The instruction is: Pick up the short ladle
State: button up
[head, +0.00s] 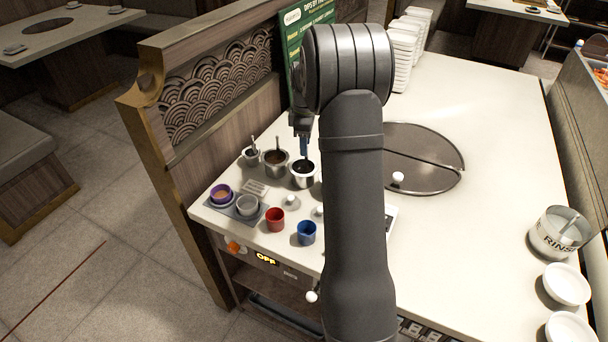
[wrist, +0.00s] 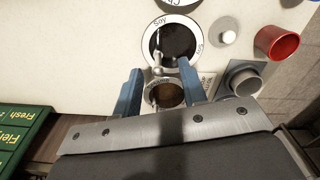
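Three metal sauce pots stand in a row on the counter, and my gripper (head: 304,148) hangs above the right pot (head: 303,181). The middle pot (head: 275,169) and left pot (head: 251,161) have ladle handles sticking up. In the wrist view, the pot marked Soy (wrist: 176,42) holds dark sauce, with a pale-knobbed ladle handle (wrist: 158,40) at its left side. A second pot of brown sauce (wrist: 168,95) shows between the blue fingers. My gripper (wrist: 160,67) is open, its fingers apart on either side of the handle's lower end. I cannot tell which ladle is the short one.
A red cup (head: 275,219), a blue cup (head: 307,232) and a grey tray (head: 236,211) with cups stand near the front. A green sign (head: 291,40) and wooden partition (head: 190,135) border the left. White bowls (head: 565,284) sit at right; the counter's right middle is clear.

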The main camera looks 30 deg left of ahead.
notch_tip(320, 180, down, 4)
jog(key=shift+w+d+f, duration=0.1)
grip_shut()
notch_tip(320, 180, up, 10)
jog(key=shift+r, duration=0.1)
dwell(0.7)
